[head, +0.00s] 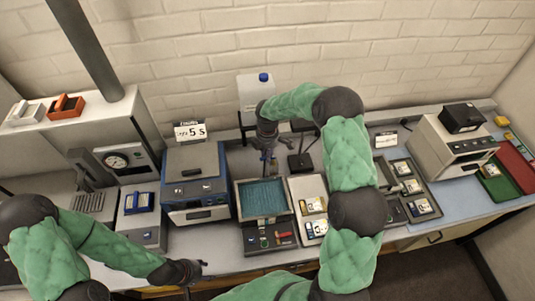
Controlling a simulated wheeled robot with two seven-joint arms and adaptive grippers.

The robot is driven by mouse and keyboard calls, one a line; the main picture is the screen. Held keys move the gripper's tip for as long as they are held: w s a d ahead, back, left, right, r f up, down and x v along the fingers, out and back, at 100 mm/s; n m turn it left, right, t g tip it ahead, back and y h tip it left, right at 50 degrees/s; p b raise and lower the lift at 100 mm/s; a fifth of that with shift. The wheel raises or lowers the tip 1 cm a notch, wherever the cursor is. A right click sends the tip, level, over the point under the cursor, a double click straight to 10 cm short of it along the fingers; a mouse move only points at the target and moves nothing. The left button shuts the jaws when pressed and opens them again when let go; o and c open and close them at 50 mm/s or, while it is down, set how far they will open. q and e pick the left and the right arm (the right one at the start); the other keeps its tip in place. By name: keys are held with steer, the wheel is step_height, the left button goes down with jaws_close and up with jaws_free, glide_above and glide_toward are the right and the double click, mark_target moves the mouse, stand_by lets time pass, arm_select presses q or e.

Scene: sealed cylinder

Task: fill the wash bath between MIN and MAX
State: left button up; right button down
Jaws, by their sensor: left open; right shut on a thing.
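The wash bath (261,198) is an open dark-rimmed basin on a dark unit in the middle of the bench, with teal liquid in it. Its MIN and MAX marks are too small to read. A white tank (252,88) with a blue cap stands behind it against the wall, partly hidden by my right arm. Whether liquid is flowing is not clear. My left gripper (196,271) is open and empty at the bench's front edge.
A blue-and-grey machine (194,188) with a "5 S" sign (190,131) stands left of the bath. A pale tray (309,208) with small items lies right of it. A dark stand (300,162) is close to my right gripper. A beige machine (451,143) stands farther right.

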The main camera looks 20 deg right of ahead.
steer(key=c, duration=1.1)
jaws_free()
steer(key=shift+f, duration=0.1)
steer(key=shift+o, duration=0.2)
step_height(320, 180, up, 12)
